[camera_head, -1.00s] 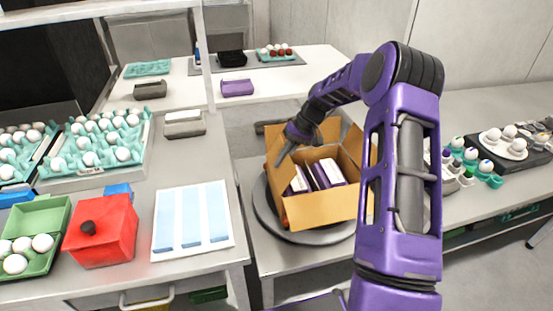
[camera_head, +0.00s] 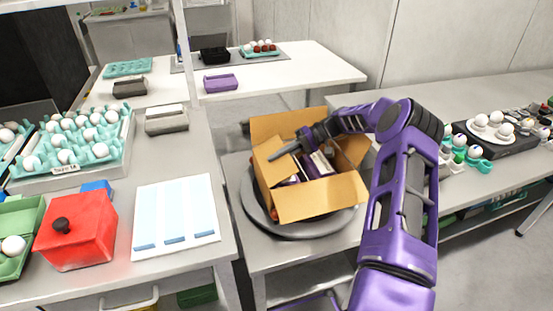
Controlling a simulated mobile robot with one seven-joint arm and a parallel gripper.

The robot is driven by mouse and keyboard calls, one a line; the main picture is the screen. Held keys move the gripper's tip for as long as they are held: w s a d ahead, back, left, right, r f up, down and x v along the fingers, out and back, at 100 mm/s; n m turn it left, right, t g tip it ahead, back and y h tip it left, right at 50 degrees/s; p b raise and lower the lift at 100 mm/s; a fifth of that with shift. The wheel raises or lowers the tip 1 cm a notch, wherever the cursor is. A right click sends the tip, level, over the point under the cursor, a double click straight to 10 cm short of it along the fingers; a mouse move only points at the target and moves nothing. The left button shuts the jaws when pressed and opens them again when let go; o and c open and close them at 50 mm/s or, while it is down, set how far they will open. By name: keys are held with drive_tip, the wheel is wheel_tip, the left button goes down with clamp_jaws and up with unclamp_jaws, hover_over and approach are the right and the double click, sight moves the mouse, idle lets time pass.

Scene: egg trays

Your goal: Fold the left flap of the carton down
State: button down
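The brown carton (camera_head: 318,201) stands open on a round dark turntable (camera_head: 290,230). Its left flap (camera_head: 268,165) leans inward over the left part of the opening. Its back flap (camera_head: 280,124) stands up and its right flap (camera_head: 353,150) tilts outward. Several white and purple boxes (camera_head: 318,165) sit inside, partly hidden by the flap and my gripper. My gripper (camera_head: 271,157) reaches in from the right, and its fingers look closed together in one narrow grey tip. The tip lies over the left flap, seemingly touching it, with nothing held.
A red box (camera_head: 76,232), a sheet with blue strips (camera_head: 178,213) and a teal egg tray (camera_head: 75,140) are on the left table. Egg cups (camera_head: 472,155) stand on the right counter. A purple carton (camera_head: 220,83) is on the back table.

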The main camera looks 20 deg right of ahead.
idle(0.4)
drive_tip(key=c, duration=1.1)
unclamp_jaws()
drive_tip(key=shift+o, duration=0.2)
drive_tip(key=v, duration=1.2)
drive_tip(key=shift+f, duration=0.15)
